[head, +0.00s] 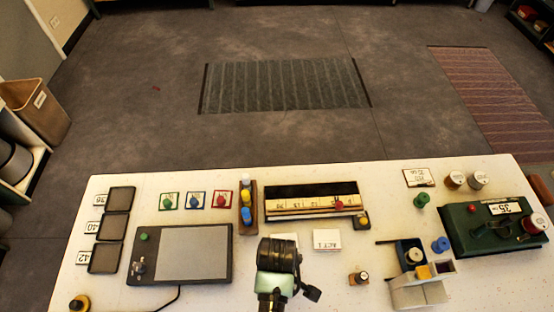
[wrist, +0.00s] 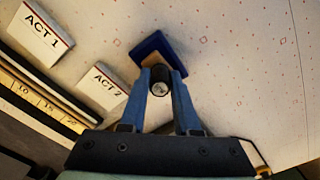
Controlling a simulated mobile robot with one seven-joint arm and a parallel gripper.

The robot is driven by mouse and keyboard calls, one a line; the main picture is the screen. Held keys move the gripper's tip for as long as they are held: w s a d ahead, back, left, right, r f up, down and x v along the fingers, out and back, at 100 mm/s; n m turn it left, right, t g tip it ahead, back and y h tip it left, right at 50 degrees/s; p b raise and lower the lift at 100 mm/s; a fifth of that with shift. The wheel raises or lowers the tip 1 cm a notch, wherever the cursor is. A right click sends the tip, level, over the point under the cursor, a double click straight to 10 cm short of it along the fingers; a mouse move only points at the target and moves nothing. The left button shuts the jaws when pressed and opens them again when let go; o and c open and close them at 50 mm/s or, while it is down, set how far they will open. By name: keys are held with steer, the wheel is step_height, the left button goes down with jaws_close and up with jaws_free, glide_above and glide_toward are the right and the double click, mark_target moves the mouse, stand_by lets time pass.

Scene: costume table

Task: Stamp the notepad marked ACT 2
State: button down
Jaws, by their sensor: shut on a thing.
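The notepad marked ACT 1 (wrist: 40,34) lies further left, and also shows in the head view (head: 327,240). In the head view my gripper (head: 278,255) hides the stamp.
A long ruler box (head: 312,196) lies behind the notepads. A grey tablet (head: 190,255) is at the left. The table edge is near the back.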

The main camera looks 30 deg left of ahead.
stand_by(0.3)
step_height(320, 180, up, 7)
steer(key=p, duration=0.7)
steer(key=shift+p, duration=0.35)
